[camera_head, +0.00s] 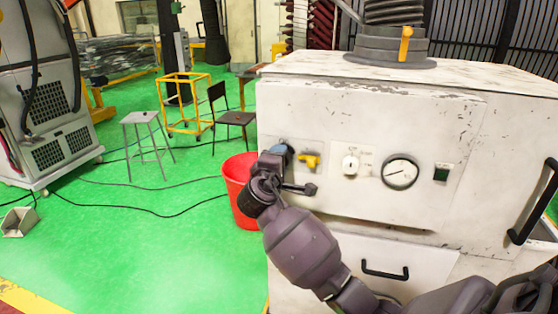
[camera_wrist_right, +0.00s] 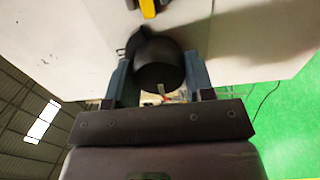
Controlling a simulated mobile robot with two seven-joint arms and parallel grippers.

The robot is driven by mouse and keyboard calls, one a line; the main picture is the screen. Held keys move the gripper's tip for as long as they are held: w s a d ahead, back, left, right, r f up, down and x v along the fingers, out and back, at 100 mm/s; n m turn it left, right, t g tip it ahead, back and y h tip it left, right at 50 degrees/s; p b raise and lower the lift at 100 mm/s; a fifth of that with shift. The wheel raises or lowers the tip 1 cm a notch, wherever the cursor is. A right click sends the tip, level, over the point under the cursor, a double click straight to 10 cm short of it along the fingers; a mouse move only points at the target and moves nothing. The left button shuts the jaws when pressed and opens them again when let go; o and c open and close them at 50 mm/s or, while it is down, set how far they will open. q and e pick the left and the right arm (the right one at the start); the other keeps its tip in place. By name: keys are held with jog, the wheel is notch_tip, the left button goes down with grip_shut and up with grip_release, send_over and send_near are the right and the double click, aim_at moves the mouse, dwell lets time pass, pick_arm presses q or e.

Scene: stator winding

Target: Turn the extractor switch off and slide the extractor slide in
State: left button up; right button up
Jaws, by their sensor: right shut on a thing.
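The extractor is a worn white cabinet (camera_head: 345,110) filling the right half of the head view. Its front panel carries a yellow knob (camera_head: 309,161), a white switch (camera_head: 350,164) and a round gauge (camera_head: 400,173). An orange lever (camera_head: 406,43), possibly the slide, stands upright on the dark hose collar on top. My right gripper (camera_head: 284,152) is at the panel's left end, left of the yellow knob. In the wrist view its two fingers (camera_wrist_right: 158,78) are shut around a black round knob (camera_wrist_right: 158,64), which the gripper hides in the head view. My left gripper is not in view.
A red bucket (camera_head: 236,174) stands on the floor by the cabinet's left side. Black handles are on the lower drawer (camera_head: 384,272) and at the right edge (camera_head: 533,202). A grey stool (camera_head: 141,119), chairs and loose cables are on the green floor at left.

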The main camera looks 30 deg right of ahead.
jog(key=o, duration=0.9)
jog(key=b+v, duration=0.2)
jog(key=v, duration=0.9)
jog(key=shift+d, duration=0.1)
jog(key=shift+w, duration=0.1)
